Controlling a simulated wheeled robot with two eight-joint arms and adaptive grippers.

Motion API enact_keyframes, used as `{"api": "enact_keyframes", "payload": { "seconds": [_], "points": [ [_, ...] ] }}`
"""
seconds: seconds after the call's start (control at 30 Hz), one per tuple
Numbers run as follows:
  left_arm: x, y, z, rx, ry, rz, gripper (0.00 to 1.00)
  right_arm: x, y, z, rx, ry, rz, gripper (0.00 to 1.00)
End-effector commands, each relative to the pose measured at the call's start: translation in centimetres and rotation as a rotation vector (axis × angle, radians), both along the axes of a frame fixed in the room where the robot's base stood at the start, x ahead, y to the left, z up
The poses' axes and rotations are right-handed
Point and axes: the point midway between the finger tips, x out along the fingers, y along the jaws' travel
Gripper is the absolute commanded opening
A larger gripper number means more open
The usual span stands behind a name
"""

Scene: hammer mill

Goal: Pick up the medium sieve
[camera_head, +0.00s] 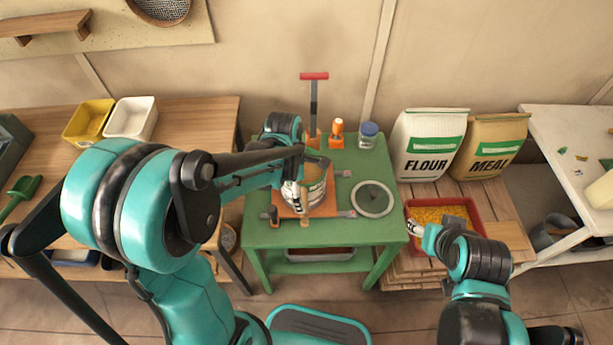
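A round disc with a pale rim and a grey-green centre (374,199), which looks like a sieve, lies flat on the right part of the green table (262,236). I cannot tell its size grade. Another round mesh sieve (162,8) is on the wall board at the top left, cut off by the picture edge. My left gripper (304,204) points down over the mill (316,168) on the green table, left of the disc. Its fingers are hard to make out. My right gripper (420,231) is beside the red tray, below and right of the disc; its opening is unclear.
An orange-handled tool (337,134) and a blue-lidded jar (368,135) stand at the table's back. The red tray (478,211) holds yellow grain. Flour (432,145) and meal (490,146) sacks stand behind it. Yellow (88,123) and white (130,118) bins sit on the left bench.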

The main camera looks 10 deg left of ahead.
Motion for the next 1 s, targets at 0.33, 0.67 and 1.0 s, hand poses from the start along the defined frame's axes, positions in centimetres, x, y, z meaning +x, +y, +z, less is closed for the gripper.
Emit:
{"api": "enact_keyframes", "payload": {
  "seconds": [0.33,0.67,1.0],
  "points": [
    [0.2,-1.1,-4.6,0.0,-0.001,-0.002,1.0,0.0,0.0,-2.4,0.0,0.0,0.0,0.52],
    [0.2,-1.1,-5.2,0.0,-0.001,-0.002,0.92,0.0,0.0,-2.5,0.0,0.0,0.0,0.52],
    [0.2,-1.1,-5.2,0.001,-0.002,-0.003,0.59,0.0,0.0,-2.5,0.0,0.0,0.0,0.52]
  ]
}}
